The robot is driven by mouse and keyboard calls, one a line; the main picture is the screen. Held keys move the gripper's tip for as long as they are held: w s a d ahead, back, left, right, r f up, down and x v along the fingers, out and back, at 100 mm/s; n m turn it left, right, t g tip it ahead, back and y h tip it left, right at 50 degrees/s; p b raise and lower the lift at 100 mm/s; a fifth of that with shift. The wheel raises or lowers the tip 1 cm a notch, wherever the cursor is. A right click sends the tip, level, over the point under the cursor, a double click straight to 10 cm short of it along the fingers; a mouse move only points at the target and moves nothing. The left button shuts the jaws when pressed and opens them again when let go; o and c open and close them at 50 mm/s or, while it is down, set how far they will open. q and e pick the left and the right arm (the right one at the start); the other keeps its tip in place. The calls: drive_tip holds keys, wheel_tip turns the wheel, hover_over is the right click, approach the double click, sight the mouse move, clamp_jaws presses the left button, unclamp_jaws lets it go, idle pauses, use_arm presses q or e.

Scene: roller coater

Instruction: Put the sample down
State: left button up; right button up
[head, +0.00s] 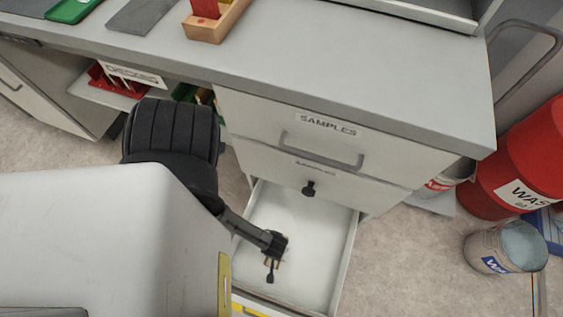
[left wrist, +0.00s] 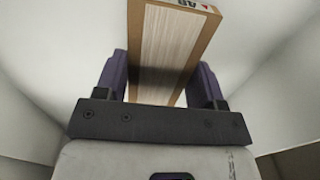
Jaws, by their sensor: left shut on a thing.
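The sample (left wrist: 171,50) is a flat panel with a pale striped face, brown edges and a printed label at one end. My left gripper (left wrist: 165,82) is shut on it, with one dark finger along each side. In the head view my left gripper (head: 274,252) is down inside the open white drawer (head: 310,228), and only a small brown bit of the sample shows beside it. I cannot tell whether the sample touches the drawer floor. My right gripper is not in view.
The closed drawer labelled SAMPLES (head: 328,125) is above the open one, under the grey worktop (head: 400,75). A wooden holder (head: 215,25) stands on the worktop. A red waste drum (head: 525,160) and a paint can (head: 505,248) stand on the floor at the right.

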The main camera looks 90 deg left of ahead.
use_arm(q)
drive_tip(key=shift+f+b, duration=1.45)
drive_tip(key=shift+f, duration=0.45)
drive_tip(key=shift+r, duration=0.1)
drive_tip(key=o, duration=1)
drive_tip(key=shift+c, duration=0.2)
wheel_tip(320, 180, up, 12)
drive_tip(key=p, duration=0.8)
drive_tip(key=shift+p, duration=0.3)
drive_tip(key=w+a+r+m+t, duration=0.1)
drive_tip(key=w+r+m, duration=0.1)
drive_tip(key=r+m, duration=0.3)
drive_tip(key=w+a+r+m+t, duration=0.1)
drive_tip(key=r+m, duration=0.4)
drive_tip(key=r, duration=0.9)
drive_tip(key=w+a+r+m+t, duration=0.1)
drive_tip(key=w+r+m, duration=0.3)
drive_tip(key=r, duration=0.6)
drive_tip(key=shift+w+a+r+m+t, duration=0.2)
drive_tip(key=shift+a+r+m+t, duration=0.1)
drive_tip(key=shift+a+m, duration=0.35)
